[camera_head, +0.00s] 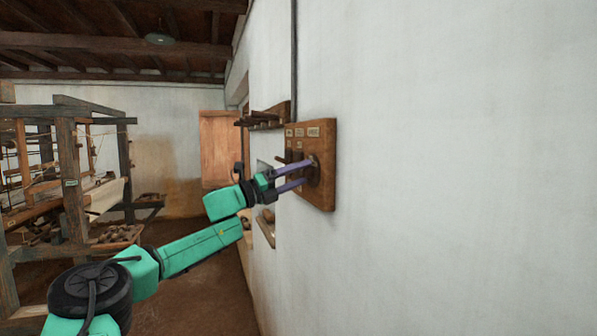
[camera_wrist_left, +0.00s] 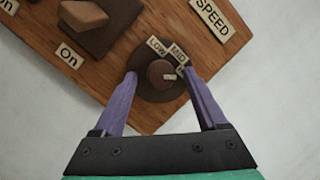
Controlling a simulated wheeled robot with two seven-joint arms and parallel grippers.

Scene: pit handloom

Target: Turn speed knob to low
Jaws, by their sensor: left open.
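The speed knob (camera_wrist_left: 161,73) is a small dark brown round knob with a pale pointer mark, on a round dark base on the wooden switch board (camera_head: 325,190). Labels LOW and MID sit beside it, with a third label partly hidden by a finger. The pale mark points right, toward the partly hidden label. My left gripper (camera_head: 306,170) reaches the board from the left. In the left wrist view its purple fingers (camera_wrist_left: 161,82) are open, one on each side of the knob, with gaps to it. My right gripper is not in view.
A SPEED label (camera_wrist_left: 213,18) and a brown switch (camera_wrist_left: 88,15) with an On label (camera_wrist_left: 68,52) are on the same board. A small wooden rack (camera_head: 265,117) is on the wall just beyond. The loom (camera_head: 70,165) stands far left; bare wall lies right.

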